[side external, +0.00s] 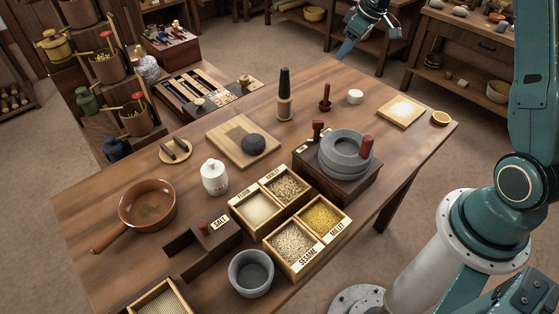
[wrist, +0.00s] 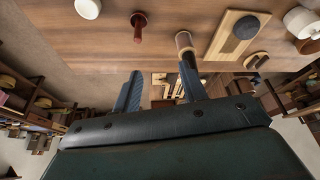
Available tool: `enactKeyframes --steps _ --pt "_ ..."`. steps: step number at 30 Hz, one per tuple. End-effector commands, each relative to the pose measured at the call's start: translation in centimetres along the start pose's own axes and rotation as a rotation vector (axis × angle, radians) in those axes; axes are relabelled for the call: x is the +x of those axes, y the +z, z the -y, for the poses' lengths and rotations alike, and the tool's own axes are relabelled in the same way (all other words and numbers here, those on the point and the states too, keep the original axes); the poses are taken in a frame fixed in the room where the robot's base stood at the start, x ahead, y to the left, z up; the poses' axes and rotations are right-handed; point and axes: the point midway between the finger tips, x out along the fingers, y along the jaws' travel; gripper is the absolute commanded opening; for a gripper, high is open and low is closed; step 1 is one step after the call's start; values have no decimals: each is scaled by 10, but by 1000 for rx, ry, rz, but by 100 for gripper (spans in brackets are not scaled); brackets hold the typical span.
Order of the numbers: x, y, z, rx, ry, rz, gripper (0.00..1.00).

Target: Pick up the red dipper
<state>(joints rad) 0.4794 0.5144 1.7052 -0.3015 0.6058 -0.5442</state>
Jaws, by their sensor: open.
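A small dark red dipper (side external: 325,98) with an upright handle stands on the table towards the far side. It also shows in the wrist view (wrist: 138,27), at the top, beyond my fingertips. My gripper (side external: 345,48) hangs above and behind the far edge of the table, clear of the dipper. In the wrist view its two blue fingers (wrist: 158,88) are spread apart with nothing between them. The right finger overlaps the lower part of a dark and wooden bottle (wrist: 184,42) in that view.
The bottle (side external: 285,95) stands left of the dipper and a white round pot (side external: 355,97) right of it. A stone quern (side external: 345,152) on a dark block and a board with a dark stone (side external: 232,133) are nearer. Grain boxes (side external: 297,222) fill the front.

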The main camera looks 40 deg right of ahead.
Motion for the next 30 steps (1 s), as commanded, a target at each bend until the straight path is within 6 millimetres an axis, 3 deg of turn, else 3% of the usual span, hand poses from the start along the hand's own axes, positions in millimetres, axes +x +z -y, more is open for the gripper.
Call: enactKeyframes --steps 1,6,12,23,30 --pt "15 4 -11 0 -8 2 42" --pt "49 12 -38 -14 -23 -4 42" --pt "70 19 -53 -24 -31 -11 42" --pt "78 20 -55 -25 -34 -11 42" --pt "105 20 -53 -26 -35 -10 42"
